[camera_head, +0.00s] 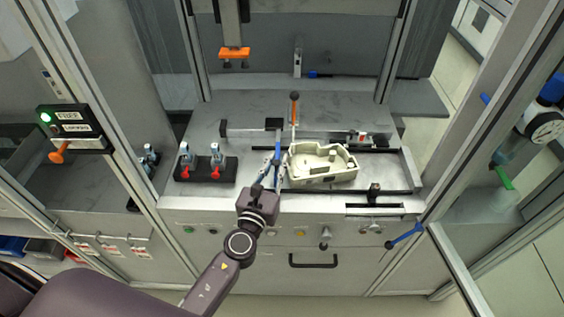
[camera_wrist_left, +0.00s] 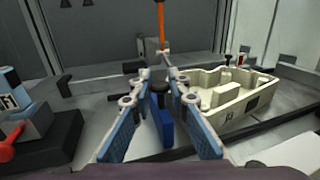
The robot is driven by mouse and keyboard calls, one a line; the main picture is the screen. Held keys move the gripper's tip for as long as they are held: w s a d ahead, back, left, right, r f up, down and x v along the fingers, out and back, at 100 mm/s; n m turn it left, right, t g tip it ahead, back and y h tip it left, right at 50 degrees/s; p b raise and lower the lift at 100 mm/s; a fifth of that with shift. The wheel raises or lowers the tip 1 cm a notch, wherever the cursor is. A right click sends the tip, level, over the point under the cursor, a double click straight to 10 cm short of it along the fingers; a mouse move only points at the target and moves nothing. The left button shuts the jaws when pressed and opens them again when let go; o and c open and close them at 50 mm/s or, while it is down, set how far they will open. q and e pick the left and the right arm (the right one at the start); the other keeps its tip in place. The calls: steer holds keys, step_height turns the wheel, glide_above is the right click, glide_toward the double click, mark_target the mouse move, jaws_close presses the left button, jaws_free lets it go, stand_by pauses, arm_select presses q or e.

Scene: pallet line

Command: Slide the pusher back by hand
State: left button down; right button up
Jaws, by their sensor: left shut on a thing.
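The pusher (camera_head: 274,124) is a dark block on a rail, with a blue bar running from it toward the front. In the left wrist view its blue part (camera_wrist_left: 164,126) and a black knob (camera_wrist_left: 160,88) show between my fingers. My left gripper (camera_head: 270,166) reaches in from the front and is shut on the pusher; it also shows in the left wrist view (camera_wrist_left: 159,80). The fingers hide part of the hold. A cream casing (camera_head: 322,163) lies just right of the gripper. My right gripper is out of view.
A black holder (camera_head: 206,175) with two blue-and-white bottle-like items stands left of the gripper. Cabinet posts stand at both sides.

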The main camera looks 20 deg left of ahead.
arm_select(q)
steer(key=s+a, duration=0.1)
steer(key=a, duration=0.2)
steer(key=s+a+b, duration=0.1)
steer(key=a, duration=0.2)
steer(key=s+a, duration=0.1)
steer(key=a, duration=0.3)
steer(key=shift+f, duration=0.1)
steer(key=shift+w+d, duration=0.1)
steer(key=c, duration=1.8)
jaws_free()
steer(key=shift+a, duration=0.25)
steer(key=shift+d, duration=0.1)
